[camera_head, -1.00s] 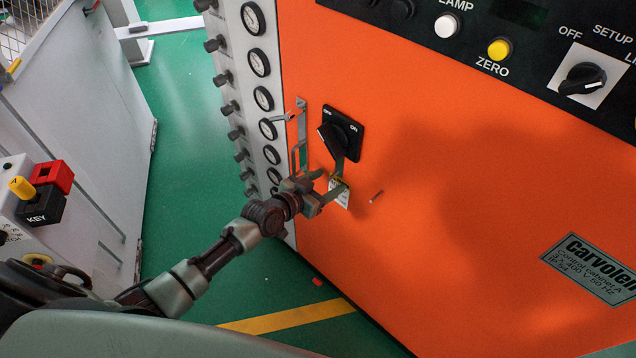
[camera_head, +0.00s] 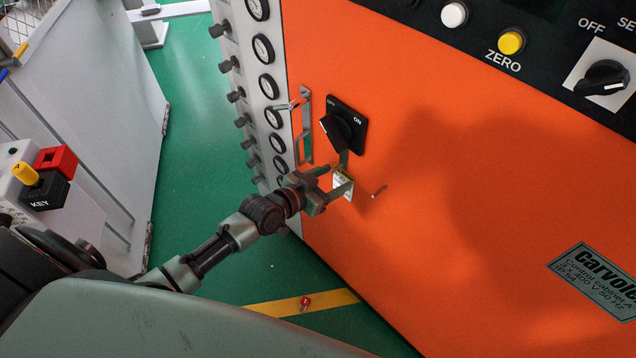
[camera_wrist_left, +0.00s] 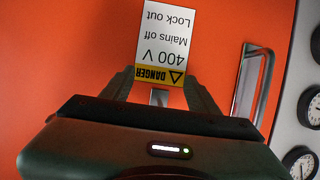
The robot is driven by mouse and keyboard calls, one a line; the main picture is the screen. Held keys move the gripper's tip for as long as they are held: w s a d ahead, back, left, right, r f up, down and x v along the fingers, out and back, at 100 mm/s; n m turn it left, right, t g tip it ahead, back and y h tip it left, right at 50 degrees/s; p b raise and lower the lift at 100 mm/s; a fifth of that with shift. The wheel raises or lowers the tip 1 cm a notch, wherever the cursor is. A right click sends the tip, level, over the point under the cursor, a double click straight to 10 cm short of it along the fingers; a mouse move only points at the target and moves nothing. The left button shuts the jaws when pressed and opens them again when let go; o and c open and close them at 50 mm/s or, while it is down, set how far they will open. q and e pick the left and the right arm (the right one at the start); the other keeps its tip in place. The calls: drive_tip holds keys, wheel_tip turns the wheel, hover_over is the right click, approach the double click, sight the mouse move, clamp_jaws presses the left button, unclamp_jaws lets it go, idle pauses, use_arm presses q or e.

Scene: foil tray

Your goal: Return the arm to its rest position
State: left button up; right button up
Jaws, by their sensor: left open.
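My left gripper (camera_head: 338,180) is open in front of the orange cabinet (camera_head: 450,200), below a black rotary switch (camera_head: 341,130) marked ON at its right. A white label with a yellow DANGER band (camera_head: 343,186) lies just behind its fingers. In the left wrist view my left gripper (camera_wrist_left: 160,90) has its two fingers spread, with the upside-down label (camera_wrist_left: 165,40) beyond them and a small metal tab (camera_wrist_left: 160,97) between them. The fingers hold nothing visible. Whether they touch the cabinet cannot be told. My right gripper is not in view.
A metal handle (camera_head: 304,130) and a column of gauges (camera_head: 268,87) with knobs line the cabinet's left side. A small peg (camera_head: 379,192) sticks out right of the label. A red padlock-like object (camera_head: 306,302) lies on the yellow floor stripe. A key-switch box (camera_head: 45,180) stands left.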

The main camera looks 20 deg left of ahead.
use_arm(q)
drive_tip(key=a+v, duration=0.1)
drive_tip(key=v, duration=0.5)
drive_tip(key=s+a+f+n+g+y, duration=0.15)
drive_tip(key=s+f, duration=0.25)
drive_tip(key=f, duration=0.5)
drive_tip(key=s+a+f+g+y, duration=0.1)
drive_tip(key=s+a+f+g, duration=0.15)
drive_tip(key=s+f, duration=0.45)
drive_tip(key=s+a+f+n+g+y, duration=0.1)
drive_tip(key=s+a+f+y, duration=0.15)
drive_tip(key=f, duration=0.85)
drive_tip(key=s+d+f+g, duration=0.1)
drive_tip(key=s+f, duration=0.4)
drive_tip(key=s, duration=0.5)
drive_tip(key=s+d+f+g, duration=0.1)
drive_tip(key=s+f+g, duration=0.2)
drive_tip(key=s+f, duration=0.3)
drive_tip(key=s+d+f+g, duration=0.2)
drive_tip(key=s+f, duration=0.3)
drive_tip(key=s, duration=0.9)
drive_tip(key=shift+f+g, duration=0.25)
drive_tip(key=shift+g, duration=0.15)
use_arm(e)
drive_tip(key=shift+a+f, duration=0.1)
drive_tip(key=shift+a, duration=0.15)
